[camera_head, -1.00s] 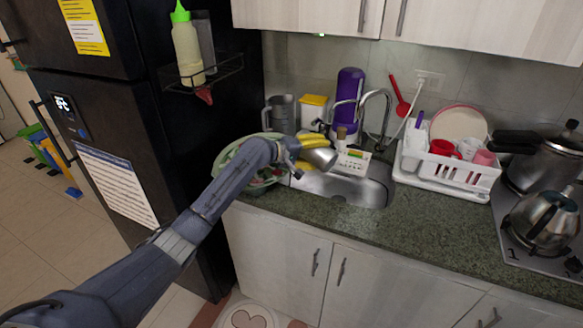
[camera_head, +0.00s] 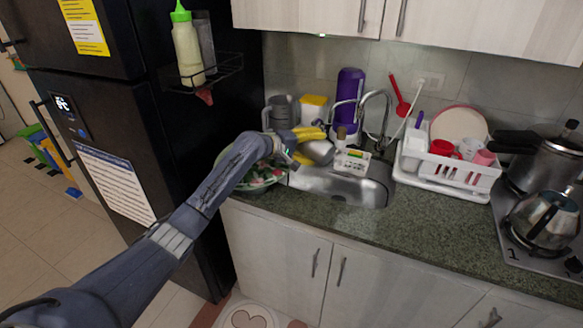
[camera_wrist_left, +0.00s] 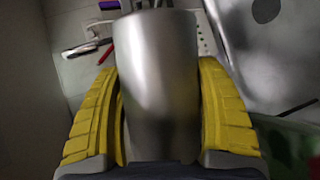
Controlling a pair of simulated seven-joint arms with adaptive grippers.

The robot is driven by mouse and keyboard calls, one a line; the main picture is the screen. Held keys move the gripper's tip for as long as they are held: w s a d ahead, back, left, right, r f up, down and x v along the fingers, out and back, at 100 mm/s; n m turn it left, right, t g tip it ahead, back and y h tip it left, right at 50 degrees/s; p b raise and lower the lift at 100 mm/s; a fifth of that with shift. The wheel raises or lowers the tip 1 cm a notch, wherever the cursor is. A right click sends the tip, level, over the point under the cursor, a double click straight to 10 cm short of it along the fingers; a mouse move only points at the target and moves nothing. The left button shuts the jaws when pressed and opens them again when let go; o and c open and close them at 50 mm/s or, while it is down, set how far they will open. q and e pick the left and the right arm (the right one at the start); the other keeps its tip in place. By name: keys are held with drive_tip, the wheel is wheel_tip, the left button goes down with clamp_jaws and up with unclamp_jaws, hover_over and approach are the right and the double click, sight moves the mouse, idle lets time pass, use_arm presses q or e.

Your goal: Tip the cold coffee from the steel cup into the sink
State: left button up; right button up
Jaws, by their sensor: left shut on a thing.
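A steel cup (camera_head: 317,152) is between the yellow fingers of my left gripper (camera_head: 307,146), at the left end of the sink (camera_head: 345,188). In the left wrist view the cup (camera_wrist_left: 160,80) fills the middle, with a yellow finger pressed on each side, so the left gripper (camera_wrist_left: 160,125) is shut on it. The cup looks tilted in the head view. Its opening and any coffee inside cannot be seen. The sink basin shows at the upper right of the left wrist view (camera_wrist_left: 265,50). My right gripper is not in view.
A bowl (camera_head: 262,178) with a pale rim stands left of the sink. The faucet (camera_head: 385,105) and a small white caddy (camera_head: 352,160) are at the sink's back edge. A white dish rack (camera_head: 455,172) stands to the right. The front counter (camera_head: 430,225) is clear.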

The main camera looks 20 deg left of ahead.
use_arm(q)
drive_tip(key=shift+w+a+f+n+h, duration=0.15)
drive_tip(key=shift+a+n+h, duration=0.15)
drive_tip(key=shift+n, duration=0.3)
idle(0.8)
drive_tip(key=shift+a+r+n+h, duration=0.15)
drive_tip(key=shift+r+n+h, duration=0.15)
drive_tip(key=shift+r, duration=0.05)
idle(0.5)
